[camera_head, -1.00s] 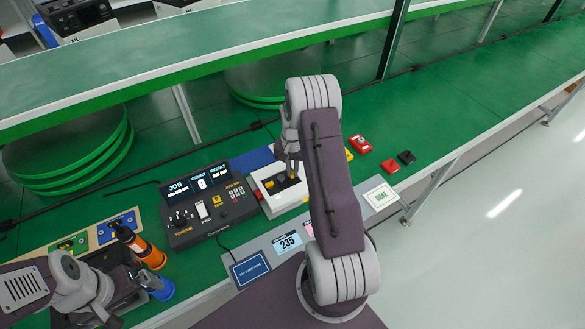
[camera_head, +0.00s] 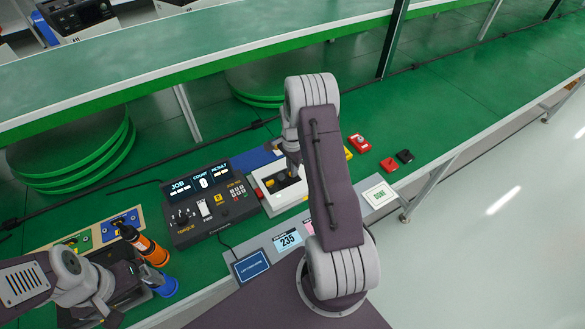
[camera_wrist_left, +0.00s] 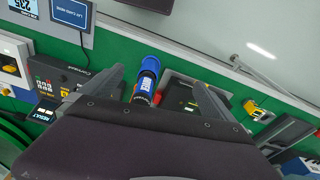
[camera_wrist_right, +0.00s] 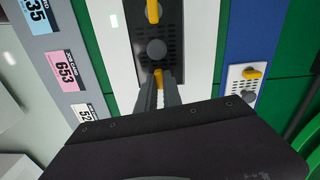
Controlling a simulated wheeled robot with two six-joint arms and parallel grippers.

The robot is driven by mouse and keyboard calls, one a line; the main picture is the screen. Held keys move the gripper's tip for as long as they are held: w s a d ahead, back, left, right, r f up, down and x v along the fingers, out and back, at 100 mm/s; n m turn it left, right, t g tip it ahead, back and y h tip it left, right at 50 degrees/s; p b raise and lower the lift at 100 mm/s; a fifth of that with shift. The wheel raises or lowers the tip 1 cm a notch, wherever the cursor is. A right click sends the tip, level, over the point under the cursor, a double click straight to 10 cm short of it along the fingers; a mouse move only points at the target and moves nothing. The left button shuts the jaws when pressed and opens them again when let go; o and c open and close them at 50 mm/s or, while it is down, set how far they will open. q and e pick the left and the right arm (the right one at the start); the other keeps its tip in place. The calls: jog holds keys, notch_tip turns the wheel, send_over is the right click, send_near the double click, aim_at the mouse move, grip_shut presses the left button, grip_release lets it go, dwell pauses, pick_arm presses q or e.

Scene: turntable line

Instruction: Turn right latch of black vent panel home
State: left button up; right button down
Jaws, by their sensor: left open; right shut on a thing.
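The black vent panel (camera_wrist_right: 172,18) sits in a white frame (camera_wrist_right: 197,40) on the line; the head view shows it in a white box (camera_head: 262,197), partly behind my right arm. In the right wrist view it has a round grey knob (camera_wrist_right: 156,50) in the middle and a yellow latch (camera_wrist_right: 153,11) at the far end. My right gripper (camera_wrist_right: 159,88) is shut on the near yellow latch, the right latch (camera_wrist_right: 158,74); only its tip shows, so its angle is unclear. My left gripper (camera_wrist_left: 155,92) is open, away from the panel, above a blue-ended tool (camera_wrist_left: 146,82).
A control console (camera_head: 208,205) stands left of the white box. A blue board with a yellow latch (camera_wrist_right: 252,73) lies beside the panel. Red parts (camera_head: 359,143) lie to the right; the green belt beyond is clear.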

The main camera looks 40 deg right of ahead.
jog(key=shift+w+r+m, duration=0.1)
jog(key=shift+m, duration=0.4)
jog(key=c, duration=1.5)
grip_release()
notch_tip(320, 180, up, 9)
jog(key=shift+a, duration=0.1)
